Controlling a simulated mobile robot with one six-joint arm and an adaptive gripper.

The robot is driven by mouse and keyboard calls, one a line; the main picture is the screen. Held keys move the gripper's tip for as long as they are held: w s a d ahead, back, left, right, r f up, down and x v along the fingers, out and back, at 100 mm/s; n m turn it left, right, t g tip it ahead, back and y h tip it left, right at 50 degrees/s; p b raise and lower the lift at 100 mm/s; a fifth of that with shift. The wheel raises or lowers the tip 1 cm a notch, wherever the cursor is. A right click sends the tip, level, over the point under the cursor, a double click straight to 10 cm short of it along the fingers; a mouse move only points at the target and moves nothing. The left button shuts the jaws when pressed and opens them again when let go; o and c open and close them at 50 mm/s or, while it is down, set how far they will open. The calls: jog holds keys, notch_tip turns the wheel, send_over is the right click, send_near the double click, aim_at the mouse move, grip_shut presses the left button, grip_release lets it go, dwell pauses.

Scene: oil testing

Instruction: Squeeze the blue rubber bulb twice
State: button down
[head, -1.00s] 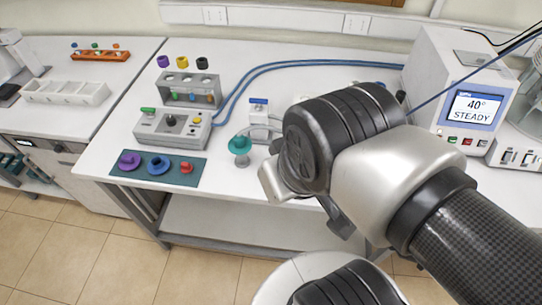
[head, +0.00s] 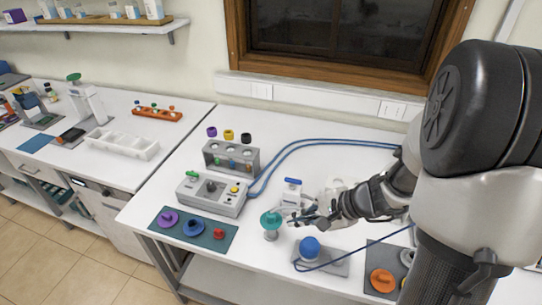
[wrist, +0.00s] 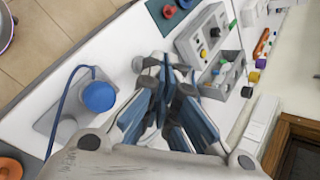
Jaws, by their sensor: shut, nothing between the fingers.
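The blue rubber bulb (head: 309,248) is a round ball on a grey base plate (head: 336,266) near the front edge of the bench. A blue tube runs from the base to the right. In the wrist view the bulb (wrist: 98,96) lies left of my fingers, apart from them, with nothing on it. My gripper (head: 290,216) is shut and empty, above the bench behind the bulb and close to the teal-topped piece (head: 271,218). In the wrist view the blue-padded fingers of my gripper (wrist: 160,98) point up the picture; whether they touch the teal-topped piece is unclear.
A control box (head: 213,194), a grey rack (head: 231,158) and a teal mat (head: 212,239) with coloured knobs stand to the left. A blue-handled valve (head: 292,192) is just behind my gripper. An orange knob (head: 383,280) sits to the right of the bulb.

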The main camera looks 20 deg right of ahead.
jog(key=w+d+f+m+t, duration=0.1)
jog(key=d+f+m, duration=0.2)
jog(key=d, duration=0.2)
jog(key=shift+f+m+h+p, duration=0.3)
jog(key=shift+m+p, duration=0.1)
jog(key=shift+w+f, duration=0.1)
jog(key=shift+f, duration=0.05)
jog(key=b, duration=0.6)
send_over(310, 245)
notch_tip(310, 245, down, 8)
jog(key=shift+w+r, duration=0.1)
jog(key=shift+f+b, duration=0.4)
jog(key=shift+f, duration=0.1)
dwell(0.4)
jog(key=shift+f+b, duration=0.3)
jog(key=shift+b, duration=0.35)
